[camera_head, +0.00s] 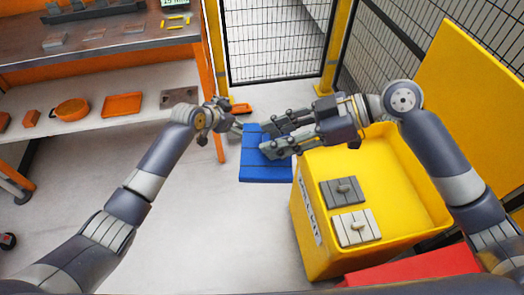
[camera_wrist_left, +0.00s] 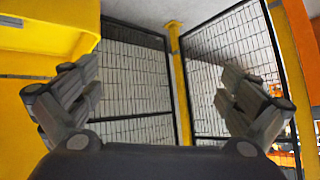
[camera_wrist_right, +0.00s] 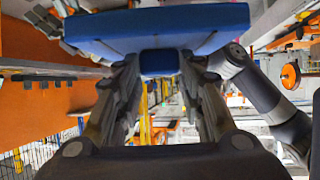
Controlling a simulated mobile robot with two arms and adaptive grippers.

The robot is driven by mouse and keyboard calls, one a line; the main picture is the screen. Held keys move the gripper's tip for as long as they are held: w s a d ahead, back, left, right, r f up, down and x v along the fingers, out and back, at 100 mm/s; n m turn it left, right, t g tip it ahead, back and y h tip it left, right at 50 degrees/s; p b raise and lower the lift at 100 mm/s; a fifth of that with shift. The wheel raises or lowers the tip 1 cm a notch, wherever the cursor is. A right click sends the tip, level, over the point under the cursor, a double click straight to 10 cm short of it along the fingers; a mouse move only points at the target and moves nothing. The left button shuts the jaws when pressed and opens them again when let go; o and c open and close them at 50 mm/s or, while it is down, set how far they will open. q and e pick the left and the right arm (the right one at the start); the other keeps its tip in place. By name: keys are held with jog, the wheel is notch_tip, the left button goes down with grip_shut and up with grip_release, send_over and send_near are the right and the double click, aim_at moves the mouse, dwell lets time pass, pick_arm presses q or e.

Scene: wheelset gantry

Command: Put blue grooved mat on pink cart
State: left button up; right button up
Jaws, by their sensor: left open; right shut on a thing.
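The blue grooved mat (camera_head: 265,172) hangs out over the floor in the head view, left of the yellow bin. My right gripper (camera_head: 268,140) is shut on it from the right. In the right wrist view the mat (camera_wrist_right: 170,30) spans the top, with its lower block between the fingers. My left gripper (camera_head: 232,122) is just beyond the mat's upper left edge. Its fingers are spread with nothing between them in the left wrist view (camera_wrist_left: 152,95). I cannot tell if it touches the mat. I see no pink cart in these views.
A yellow bin (camera_head: 310,225) stands right of the mat, with a dark grey plate (camera_head: 342,191) and a light grey plate (camera_head: 355,227) in it. A red surface (camera_head: 415,265) lies in front. An orange-framed shelf (camera_head: 110,55) stands left. Mesh fencing (camera_head: 275,40) closes the back. Floor between is clear.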

pick_arm(q)
jog(key=d+r+m+h, duration=0.1)
jog(key=d+r+m, duration=0.25)
jog(key=r, duration=0.65)
jog(key=d+r+m+h, duration=0.15)
jog(key=d+r, duration=0.25)
jog(key=r, duration=0.6)
jog(key=s+d+r+m+g, duration=0.1)
jog(key=s+d+r+m, duration=0.3)
jog(key=r, duration=0.4)
jog(key=s+d+r+m+g, duration=0.1)
jog(key=s+d+r+m, duration=0.1)
jog(key=s+r+m, duration=0.35)
jog(key=m+g+y, duration=0.2)
jog(key=m+y, duration=0.3)
jog(key=m, duration=0.5)
send_over(264, 171)
jog(key=s+d, duration=0.1)
jog(key=d, duration=0.4)
notch_tip(264, 171, down, 3)
pick_arm(e)
jog(key=shift+s, duration=0.1)
pick_arm(q)
jog(key=s+a+f+m+y, duration=0.3)
jog(key=s+a, duration=0.1)
jog(key=a, duration=0.2)
jog(key=x, duration=1.2)
jog(key=shift+w+d+r, duration=0.1)
jog(key=shift+w+d, duration=0.1)
jog(key=shift+w, duration=0.05)
